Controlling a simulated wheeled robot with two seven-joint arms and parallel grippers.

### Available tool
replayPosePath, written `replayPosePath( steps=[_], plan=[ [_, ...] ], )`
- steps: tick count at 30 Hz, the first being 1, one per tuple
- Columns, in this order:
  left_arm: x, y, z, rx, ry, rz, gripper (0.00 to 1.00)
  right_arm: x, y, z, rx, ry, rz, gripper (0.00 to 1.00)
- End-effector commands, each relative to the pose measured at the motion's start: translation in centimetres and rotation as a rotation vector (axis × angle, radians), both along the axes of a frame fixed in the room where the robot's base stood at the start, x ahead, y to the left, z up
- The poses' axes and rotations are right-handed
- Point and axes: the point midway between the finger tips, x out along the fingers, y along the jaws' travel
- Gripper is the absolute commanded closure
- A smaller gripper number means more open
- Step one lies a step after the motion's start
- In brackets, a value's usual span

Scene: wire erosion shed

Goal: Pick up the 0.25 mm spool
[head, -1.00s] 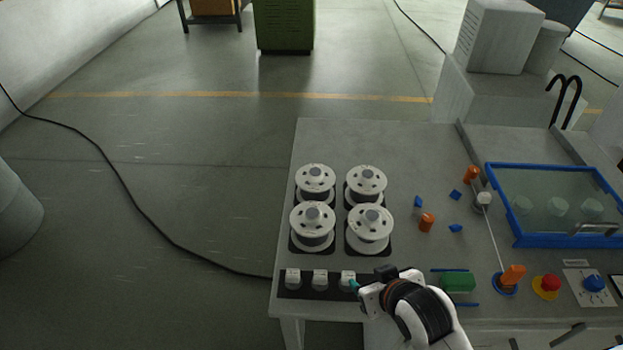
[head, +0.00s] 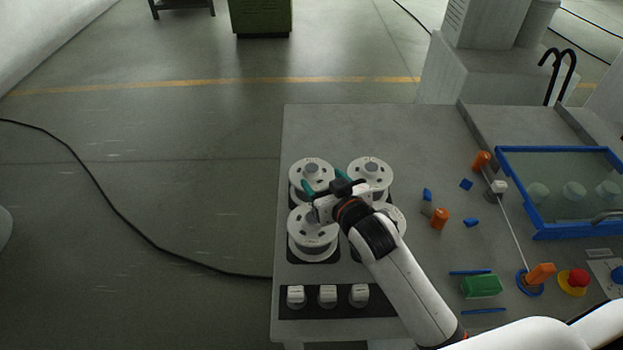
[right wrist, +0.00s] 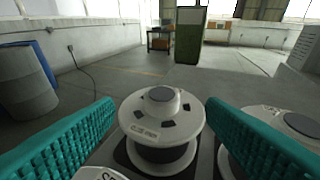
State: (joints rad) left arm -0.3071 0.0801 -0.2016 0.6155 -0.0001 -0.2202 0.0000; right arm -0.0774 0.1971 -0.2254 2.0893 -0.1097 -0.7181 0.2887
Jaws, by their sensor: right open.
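Several white wire spools with grey hubs stand on black pads on the table: far left (head: 312,171), far right (head: 371,172), near left (head: 312,238) and near right, the last partly hidden by my right arm. My right gripper (head: 323,182) is open and empty above the near side of the far left spool. In the right wrist view, that spool (right wrist: 161,118) stands ahead between the two teal fingers, with no visible grip on it. My left gripper is not in view.
A black strip with white blocks (head: 328,296) lies at the table's front left. To the right are orange pegs (head: 440,218), small blue pieces, a green block (head: 482,286), a red button (head: 578,278) and a blue-framed tank (head: 520,195). The table behind the spools is clear.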

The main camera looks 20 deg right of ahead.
Motion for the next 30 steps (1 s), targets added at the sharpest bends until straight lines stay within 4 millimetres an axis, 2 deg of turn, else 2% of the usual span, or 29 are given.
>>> replayPosePath(
  steps=[8, 13, 18, 26, 27, 30],
  plan=[
    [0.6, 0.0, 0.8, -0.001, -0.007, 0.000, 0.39, 1.8, 0.1, -0.5, -0.001, 0.002, 0.000, 0.35],
    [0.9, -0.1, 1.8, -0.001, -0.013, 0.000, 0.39, 3.9, 0.2, -1.3, -0.002, 0.002, 0.001, 0.35],
    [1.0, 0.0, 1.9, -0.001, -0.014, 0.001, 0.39, 5.5, 0.4, -2.0, -0.001, 0.001, 0.000, 0.35],
    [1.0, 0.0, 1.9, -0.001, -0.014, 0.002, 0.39, 5.7, 0.5, -2.2, -0.001, 0.000, 0.001, 0.35],
    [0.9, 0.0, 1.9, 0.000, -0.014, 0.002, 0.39, 5.7, 0.5, -2.2, -0.001, 0.001, 0.001, 0.37],
    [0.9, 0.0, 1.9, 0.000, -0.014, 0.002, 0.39, 5.7, 0.5, -2.2, -0.001, 0.001, 0.001, 0.53]
  ],
)
